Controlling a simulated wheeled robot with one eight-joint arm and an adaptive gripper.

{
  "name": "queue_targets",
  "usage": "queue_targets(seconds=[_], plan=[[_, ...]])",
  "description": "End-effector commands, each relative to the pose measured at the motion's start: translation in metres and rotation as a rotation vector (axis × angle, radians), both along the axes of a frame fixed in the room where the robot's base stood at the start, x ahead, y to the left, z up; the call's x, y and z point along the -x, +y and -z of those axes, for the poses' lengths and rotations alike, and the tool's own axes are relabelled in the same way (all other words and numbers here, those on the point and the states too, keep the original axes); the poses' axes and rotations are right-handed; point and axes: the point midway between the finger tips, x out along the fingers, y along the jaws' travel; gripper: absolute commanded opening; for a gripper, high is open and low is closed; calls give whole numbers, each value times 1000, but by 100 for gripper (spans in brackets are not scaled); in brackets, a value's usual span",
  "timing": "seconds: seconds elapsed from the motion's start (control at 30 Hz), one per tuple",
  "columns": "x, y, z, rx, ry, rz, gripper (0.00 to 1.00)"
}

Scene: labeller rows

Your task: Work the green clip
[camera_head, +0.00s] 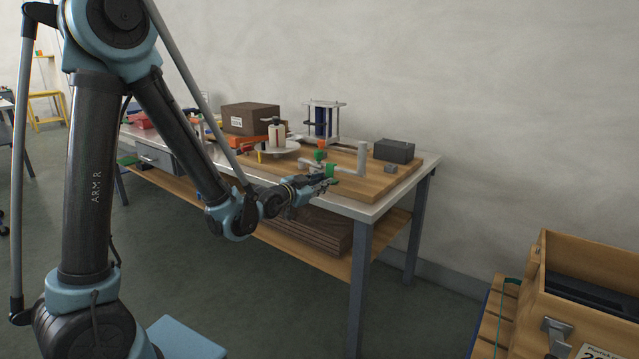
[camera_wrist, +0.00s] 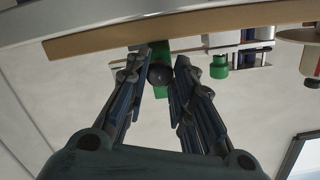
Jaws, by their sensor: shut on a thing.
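The green clip (camera_head: 331,170) is at the front edge of the wooden board on the workbench. In the wrist view the green clip (camera_wrist: 160,51) shows between my fingertips, with a dark round knob in front of it hiding part of it. My gripper (camera_head: 326,182) reaches in from the left at the bench's front edge. In the wrist view my gripper (camera_wrist: 158,72) has one finger on each side of the clip and is shut on it. The exact contact is partly hidden by the fingers and the knob.
A second green piece (camera_wrist: 219,68) is beside the clip. A grey post (camera_head: 361,160) and dark box (camera_head: 394,151) stand to the right on the board. A bottle (camera_head: 277,133) on a round plate stands to the left. A wooden crate (camera_head: 585,290) is at lower right.

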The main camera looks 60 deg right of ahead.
Motion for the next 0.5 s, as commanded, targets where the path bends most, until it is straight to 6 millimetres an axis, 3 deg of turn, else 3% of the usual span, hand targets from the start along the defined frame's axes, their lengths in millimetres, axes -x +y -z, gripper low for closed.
queue_targets(seconds=[0.03,0.07,0.13,0.5], plan=[[-4,0,1,-3,-1,-5,0],[-4,0,1,-3,-1,-6,29],[-3,0,1,-2,-1,-4,45],[6,-1,-1,-1,-10,4,45]])
